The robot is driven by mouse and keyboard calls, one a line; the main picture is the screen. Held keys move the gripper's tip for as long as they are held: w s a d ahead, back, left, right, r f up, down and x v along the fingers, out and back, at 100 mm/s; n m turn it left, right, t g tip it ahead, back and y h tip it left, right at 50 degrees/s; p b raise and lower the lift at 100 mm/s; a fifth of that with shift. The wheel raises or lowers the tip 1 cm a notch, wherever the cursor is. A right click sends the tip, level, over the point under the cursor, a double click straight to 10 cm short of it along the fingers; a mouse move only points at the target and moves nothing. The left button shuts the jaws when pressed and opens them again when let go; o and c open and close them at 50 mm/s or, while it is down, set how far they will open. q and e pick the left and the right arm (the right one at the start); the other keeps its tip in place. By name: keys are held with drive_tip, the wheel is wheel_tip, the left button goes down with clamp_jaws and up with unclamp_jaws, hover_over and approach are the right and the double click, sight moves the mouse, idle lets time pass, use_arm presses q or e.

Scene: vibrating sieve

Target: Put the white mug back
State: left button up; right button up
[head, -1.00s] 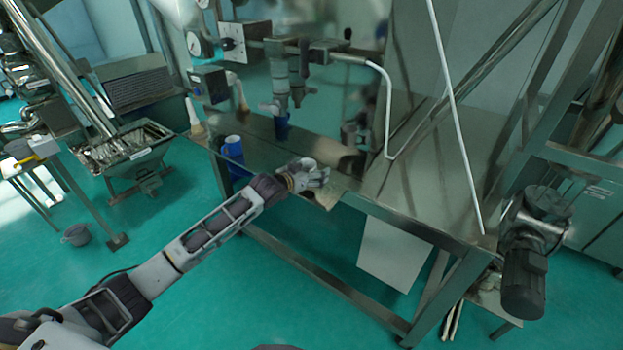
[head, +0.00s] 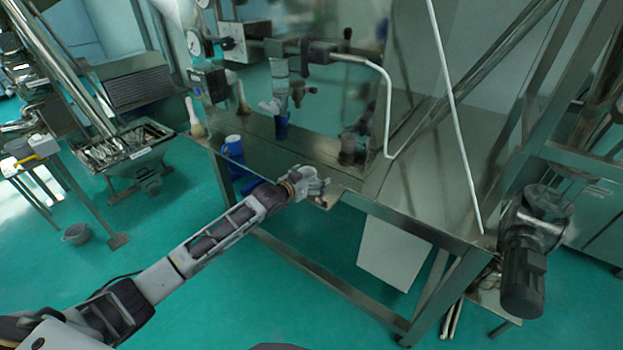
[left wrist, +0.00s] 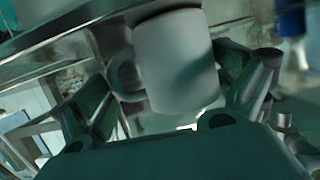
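The white mug (left wrist: 178,62) fills the middle of the left wrist view, with its handle on the left side. My left gripper (left wrist: 170,85) has one finger on each side of it, and the fingers appear closed on the mug and its handle. In the head view my left gripper (head: 316,187) is at the front edge of the metal table (head: 262,158). The mug (head: 304,172) shows there as a small pale shape, partly covered by the fingers. My right gripper is not in view.
A blue cup-like thing (head: 281,127) sits under the valve pipe. A bent white pipe (head: 388,100) rises on the right. The tabletop between them is mostly bare.

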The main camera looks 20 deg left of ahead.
use_arm(q)
drive_tip(key=shift+r, duration=0.2)
drive_tip(key=shift+v, duration=1.25)
drive_tip(key=b+v, duration=0.1)
drive_tip(key=v, duration=0.8)
drive_tip(key=shift+s, duration=0.2)
drive_tip(key=shift+a, duration=0.1)
